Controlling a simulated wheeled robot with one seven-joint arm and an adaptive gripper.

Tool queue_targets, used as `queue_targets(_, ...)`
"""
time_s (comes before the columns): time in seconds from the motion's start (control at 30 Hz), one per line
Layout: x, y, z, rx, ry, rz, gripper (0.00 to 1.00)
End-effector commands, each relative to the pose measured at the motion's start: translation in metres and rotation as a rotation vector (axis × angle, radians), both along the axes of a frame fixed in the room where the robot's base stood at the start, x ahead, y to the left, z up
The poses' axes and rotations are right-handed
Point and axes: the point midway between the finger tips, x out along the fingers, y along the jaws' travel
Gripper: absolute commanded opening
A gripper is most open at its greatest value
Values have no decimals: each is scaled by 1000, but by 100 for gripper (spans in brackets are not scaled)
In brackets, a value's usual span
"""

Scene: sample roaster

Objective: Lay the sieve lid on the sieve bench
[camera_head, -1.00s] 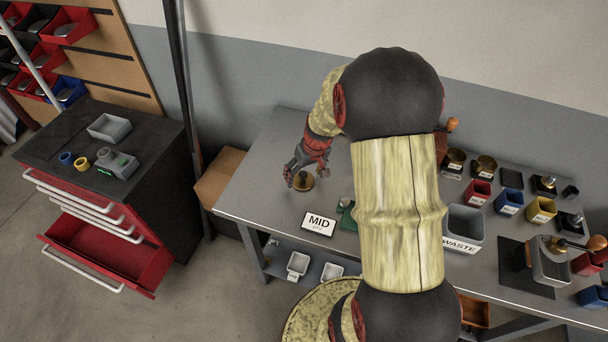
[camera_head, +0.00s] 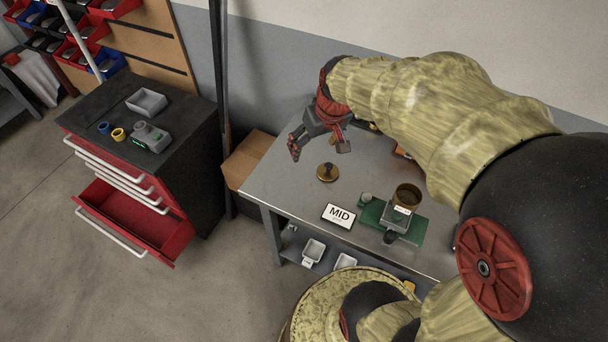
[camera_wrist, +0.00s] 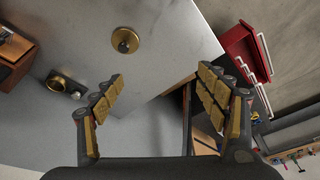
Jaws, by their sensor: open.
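The sieve lid (camera_head: 327,172) is a small brass disc with a dark knob on top. It lies flat on the grey bench top (camera_head: 278,185), near the bench's left end. In the wrist view the lid (camera_wrist: 125,40) shows on bare bench top, beyond the fingers and clear of them. My gripper (camera_head: 318,148) is open and empty, behind and above the lid and apart from it. In the wrist view both spread fingers (camera_wrist: 160,78) show with nothing between them.
A MID sign (camera_head: 339,215) and a green board (camera_head: 376,222) bearing a brass sieve cup (camera_head: 407,196) stand in front and right of the lid. A red drawer cabinet (camera_head: 150,200) with an open drawer is at left. My arm hides the bench's right part.

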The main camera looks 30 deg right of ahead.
Motion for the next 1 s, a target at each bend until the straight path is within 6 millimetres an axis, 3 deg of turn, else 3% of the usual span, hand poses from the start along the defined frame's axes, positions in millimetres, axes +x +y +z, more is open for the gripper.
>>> queue_targets(0.03, -13, 30, 25, -15, -30, 38, 74)
queue_targets(0.1, -35, 61, 49, -28, -59, 68, 74)
queue_targets(0.2, -68, 95, 73, -41, -100, 105, 74)
queue_targets(0.3, -98, 117, 86, -46, -133, 129, 74)
queue_targets(0.4, -118, 129, 92, -48, -158, 144, 74)
queue_targets(0.53, -131, 134, 94, -49, -171, 151, 74)
queue_targets(1.0, -132, 135, 94, -49, -171, 150, 74)
